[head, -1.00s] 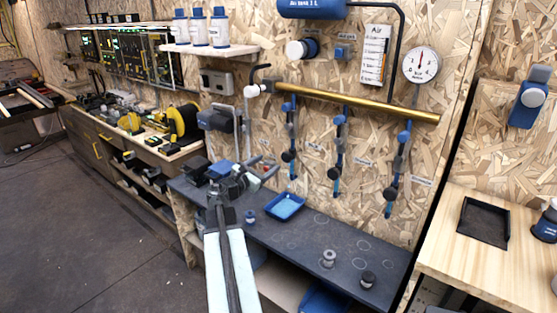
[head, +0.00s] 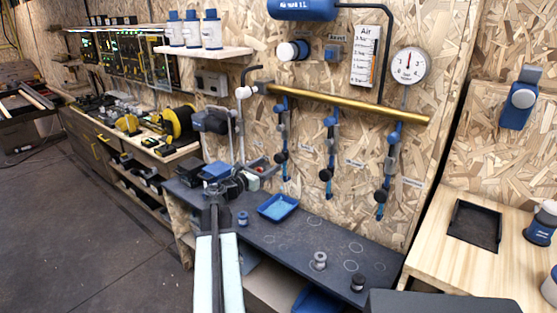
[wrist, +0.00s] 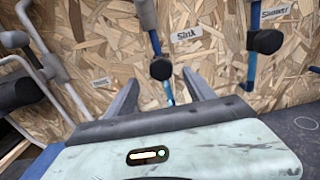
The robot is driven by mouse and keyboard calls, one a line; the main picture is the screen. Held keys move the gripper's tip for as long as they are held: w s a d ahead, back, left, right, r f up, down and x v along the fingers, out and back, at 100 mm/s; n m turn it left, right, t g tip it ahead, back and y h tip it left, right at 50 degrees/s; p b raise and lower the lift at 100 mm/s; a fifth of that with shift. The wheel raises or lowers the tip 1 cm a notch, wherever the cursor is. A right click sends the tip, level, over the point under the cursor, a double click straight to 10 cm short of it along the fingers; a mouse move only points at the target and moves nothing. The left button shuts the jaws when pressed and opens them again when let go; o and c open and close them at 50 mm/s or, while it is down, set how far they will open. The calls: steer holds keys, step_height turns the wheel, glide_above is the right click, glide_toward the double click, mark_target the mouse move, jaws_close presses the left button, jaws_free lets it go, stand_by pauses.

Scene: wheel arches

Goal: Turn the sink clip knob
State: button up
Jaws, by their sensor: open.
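The sink clip knob is a round black knob (wrist: 160,68) on a blue and grey clip hanging from the brass rail. The white "Sink" label (wrist: 186,34) is up and right of it in the wrist view. In the head view this knob (head: 281,157) is on the leftmost clip. My gripper (wrist: 161,74) is open and empty, with one finger on each side of the knob in the picture. The knob seems to be beyond the fingertips; I see no contact. In the head view my gripper (head: 228,183) is over the dark bench, left of the knob.
Two more clips with black knobs, the middle one (head: 326,175) and the right one (head: 380,197), hang from the brass rail (head: 345,103). A blue tray (head: 278,207) and small spools stand on the dark bench (head: 285,240). Grey bent pipes (wrist: 45,65) stand left of my gripper.

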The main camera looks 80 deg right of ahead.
mark_target(278, 160)
steer(key=x, duration=0.7)
steer(key=shift+a, duration=0.1)
steer(key=c, duration=1.3)
steer(key=shift+s, duration=0.15)
jaws_close()
steer(key=shift+m, duration=1.2)
steer(key=shift+a+f+m, duration=0.1)
steer(key=shift+m, duration=2.4)
steer(key=o, duration=1.3)
jaws_free()
